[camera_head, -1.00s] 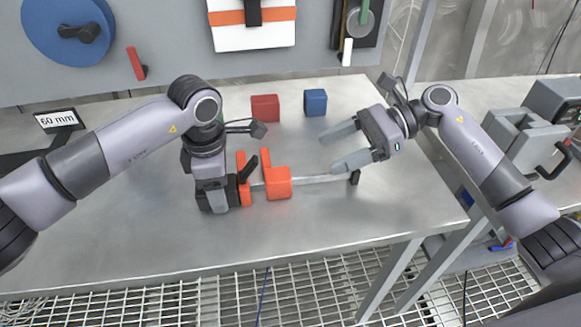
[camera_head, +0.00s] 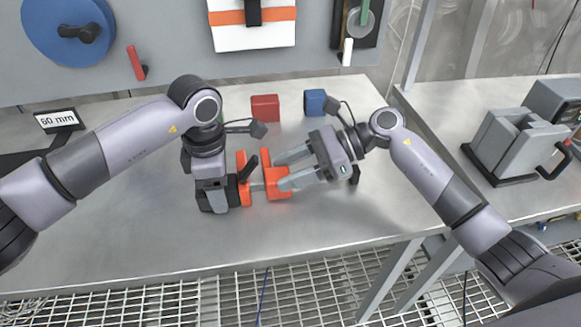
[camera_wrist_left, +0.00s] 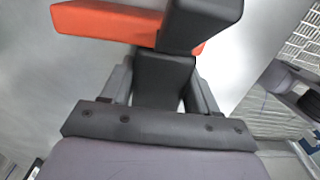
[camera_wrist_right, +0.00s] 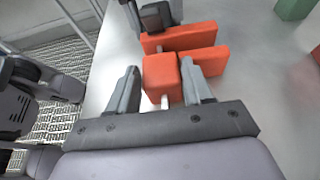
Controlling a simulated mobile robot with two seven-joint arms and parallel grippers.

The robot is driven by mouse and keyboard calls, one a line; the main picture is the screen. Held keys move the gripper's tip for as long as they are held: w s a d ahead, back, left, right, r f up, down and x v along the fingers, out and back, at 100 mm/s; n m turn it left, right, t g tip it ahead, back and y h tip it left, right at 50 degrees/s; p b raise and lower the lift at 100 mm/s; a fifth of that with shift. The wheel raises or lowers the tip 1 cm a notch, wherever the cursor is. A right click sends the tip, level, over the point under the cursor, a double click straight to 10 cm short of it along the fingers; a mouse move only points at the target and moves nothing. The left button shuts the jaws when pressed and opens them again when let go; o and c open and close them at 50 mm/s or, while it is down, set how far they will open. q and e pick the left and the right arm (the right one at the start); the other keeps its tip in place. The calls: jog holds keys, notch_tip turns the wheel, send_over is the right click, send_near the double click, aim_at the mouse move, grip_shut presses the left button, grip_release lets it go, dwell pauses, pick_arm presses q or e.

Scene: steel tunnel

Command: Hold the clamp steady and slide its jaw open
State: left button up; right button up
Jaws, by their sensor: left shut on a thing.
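The clamp lies on the steel table. Its orange fixed jaw (camera_head: 243,186) is beside my left gripper, and its orange sliding jaw (camera_head: 267,162) is a small gap to the right. My left gripper (camera_head: 216,203) is shut on the clamp's black handle (camera_wrist_left: 165,75), seen between its fingers in the left wrist view. My right gripper (camera_head: 281,172) is open, its fingers on either side of the sliding jaw's block, which also shows in the right wrist view (camera_wrist_right: 162,78). Contact there cannot be told. Most of the bar is hidden; its black end stop (camera_head: 354,175) shows at right.
A red block (camera_head: 265,108) and a blue block (camera_head: 315,102) stand behind the clamp. A green block (camera_wrist_right: 295,8) shows in the right wrist view. A grey vise-like device (camera_head: 515,145) stands on the right table. The front of the table (camera_head: 130,225) is clear.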

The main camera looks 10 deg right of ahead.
grip_shut()
jog(key=d, duration=0.8)
jog(key=shift+a, duration=0.1)
jog(key=o, duration=0.6)
grip_release()
jog(key=shift+c, duration=0.2)
jog(key=v, duration=1.2)
